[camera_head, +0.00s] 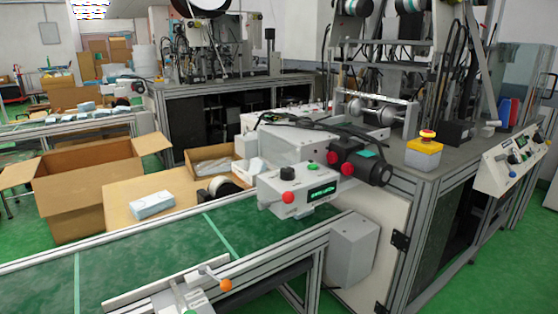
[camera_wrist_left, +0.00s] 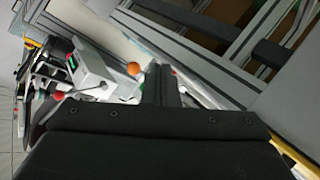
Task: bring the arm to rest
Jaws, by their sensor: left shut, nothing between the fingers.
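My left gripper (camera_wrist_left: 160,84) shows only in the left wrist view, as a dark body across the bottom with its fingers together in the middle. It is shut and holds nothing. Beyond and left of its fingers is an orange knob (camera_wrist_left: 133,68), with a pale control box (camera_wrist_left: 92,70) further left. Neither arm shows in the head view, and my right gripper is in no view.
In the head view a green conveyor (camera_head: 140,250) crosses the front, with an orange-knobbed lever (camera_head: 225,285) on its near side. Behind it are an open cardboard box (camera_head: 85,190), a white-blue pack (camera_head: 152,205) and a control box (camera_head: 300,193). A machine bench fills the right.

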